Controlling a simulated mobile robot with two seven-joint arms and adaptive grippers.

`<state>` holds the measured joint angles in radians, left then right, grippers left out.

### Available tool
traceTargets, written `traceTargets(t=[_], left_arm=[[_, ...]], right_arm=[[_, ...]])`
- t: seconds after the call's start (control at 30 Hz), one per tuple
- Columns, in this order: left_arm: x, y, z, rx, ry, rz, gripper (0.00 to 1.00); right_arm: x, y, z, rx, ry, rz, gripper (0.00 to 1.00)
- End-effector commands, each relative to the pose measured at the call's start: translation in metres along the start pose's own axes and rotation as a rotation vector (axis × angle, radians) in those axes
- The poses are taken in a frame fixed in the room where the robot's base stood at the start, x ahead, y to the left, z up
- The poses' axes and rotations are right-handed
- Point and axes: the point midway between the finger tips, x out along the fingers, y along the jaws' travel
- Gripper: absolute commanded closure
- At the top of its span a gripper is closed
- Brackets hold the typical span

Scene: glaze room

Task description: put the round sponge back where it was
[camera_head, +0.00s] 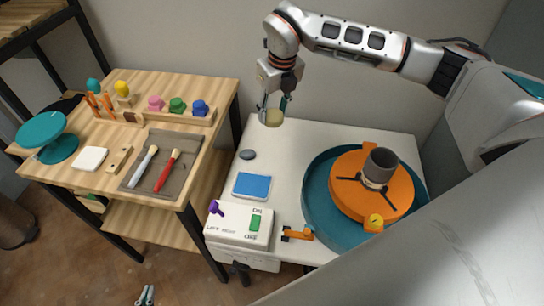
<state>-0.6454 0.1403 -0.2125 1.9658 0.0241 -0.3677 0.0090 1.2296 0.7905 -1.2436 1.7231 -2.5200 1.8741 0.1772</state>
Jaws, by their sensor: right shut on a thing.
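The round sponge (272,118) is pale yellow and hangs between the fingers of my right gripper (274,107). This gripper is shut on it and points down, above the back left edge of the white table (310,137). The sponge appears held in the air, clear of the tabletop. My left gripper (146,296) shows only as fingertips at the bottom edge, over the floor, apart from the tables. Whether its fingers are open or shut is unclear, and I see nothing in them.
The white table bears a grey oval thing (247,155), a blue pad (253,186), a control box (238,226), an orange piece (297,234) and a teal basin (318,222) with an orange disc and dark cup (380,165). A wooden table (220,90) with brushes and coloured pieces stands left.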

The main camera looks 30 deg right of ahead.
Motion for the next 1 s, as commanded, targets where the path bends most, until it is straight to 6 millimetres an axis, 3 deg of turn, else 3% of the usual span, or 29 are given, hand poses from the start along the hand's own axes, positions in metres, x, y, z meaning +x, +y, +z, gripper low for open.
traceTargets(t=[0.17,0.27,0.8,1.0], left_arm=[[-0.001,0.000,-0.001,0.000,0.000,0.000,1.00],[-0.001,0.000,-0.001,0.000,-0.001,0.000,1.00],[-0.003,0.001,0.003,-0.001,-0.011,0.002,1.00],[-0.003,0.001,0.002,-0.001,-0.008,0.002,1.00]], right_arm=[[-0.002,-0.010,0.004,-0.031,0.017,0.002,0.77],[0.010,-0.011,0.001,-0.036,0.022,0.003,0.77],[0.131,-0.011,-0.022,-0.034,0.022,0.003,0.77],[0.151,-0.011,-0.025,-0.035,0.017,0.001,0.77]])
